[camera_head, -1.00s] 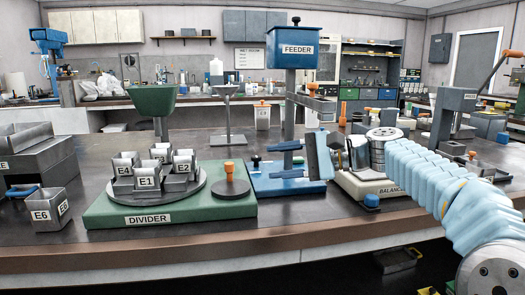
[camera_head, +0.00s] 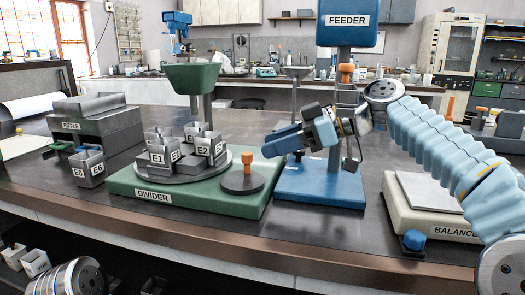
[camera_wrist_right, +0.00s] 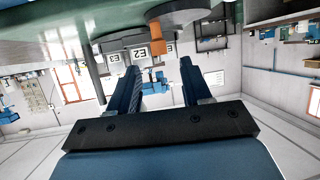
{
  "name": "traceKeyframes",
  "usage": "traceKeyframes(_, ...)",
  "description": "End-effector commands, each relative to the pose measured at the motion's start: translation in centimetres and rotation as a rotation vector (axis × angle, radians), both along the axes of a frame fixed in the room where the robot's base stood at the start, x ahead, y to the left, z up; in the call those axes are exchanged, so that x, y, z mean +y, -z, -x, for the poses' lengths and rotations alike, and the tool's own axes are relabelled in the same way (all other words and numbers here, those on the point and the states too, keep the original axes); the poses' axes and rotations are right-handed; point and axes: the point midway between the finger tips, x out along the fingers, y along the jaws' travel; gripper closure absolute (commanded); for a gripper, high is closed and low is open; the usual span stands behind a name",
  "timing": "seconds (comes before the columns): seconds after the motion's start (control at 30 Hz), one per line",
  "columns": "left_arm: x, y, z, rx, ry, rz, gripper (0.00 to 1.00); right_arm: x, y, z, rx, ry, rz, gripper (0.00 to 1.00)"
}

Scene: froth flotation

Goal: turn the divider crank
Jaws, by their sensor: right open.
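The green divider (camera_head: 190,198) stands on the bench with a grey turntable carrying several metal bins. Its crank is a dark round disc (camera_head: 243,183) with an upright orange knob (camera_head: 247,160) at the divider's right side. My right gripper (camera_head: 271,146) is open and empty, its blue fingers pointing left just right of and a little above the knob. In the right wrist view, the open fingers (camera_wrist_right: 160,68) point toward the orange knob (camera_wrist_right: 157,28), which shows beyond the tips and between them, apart from them. My left gripper is out of view.
The blue feeder (camera_head: 347,33) stands behind my right gripper, its base (camera_head: 320,190) beside the divider. The balance (camera_head: 440,222) stands right. Bin E6 (camera_head: 88,172) and the riffle (camera_head: 95,125) stand left. The bench front is clear.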

Motion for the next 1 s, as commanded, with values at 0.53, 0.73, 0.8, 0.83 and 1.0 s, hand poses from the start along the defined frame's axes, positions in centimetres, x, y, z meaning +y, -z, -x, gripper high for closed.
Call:
traceKeyframes(0.53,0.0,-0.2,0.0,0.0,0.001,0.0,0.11,4.6,2.0,-0.8,0.003,0.002,-0.001,0.51)
traceKeyframes(0.73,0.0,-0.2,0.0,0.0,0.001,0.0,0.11,4.5,2.0,-0.8,0.004,0.003,-0.001,0.68)
traceKeyframes(0.8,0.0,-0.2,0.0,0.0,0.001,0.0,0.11,4.5,2.0,-0.8,0.004,0.003,-0.001,0.79)
traceKeyframes(0.83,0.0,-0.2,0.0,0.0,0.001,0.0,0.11,4.5,2.0,-0.8,0.004,0.003,-0.001,0.84)
traceKeyframes(1.0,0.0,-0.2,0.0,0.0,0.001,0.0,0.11,4.5,2.0,-0.8,0.004,0.003,-0.001,1.0)
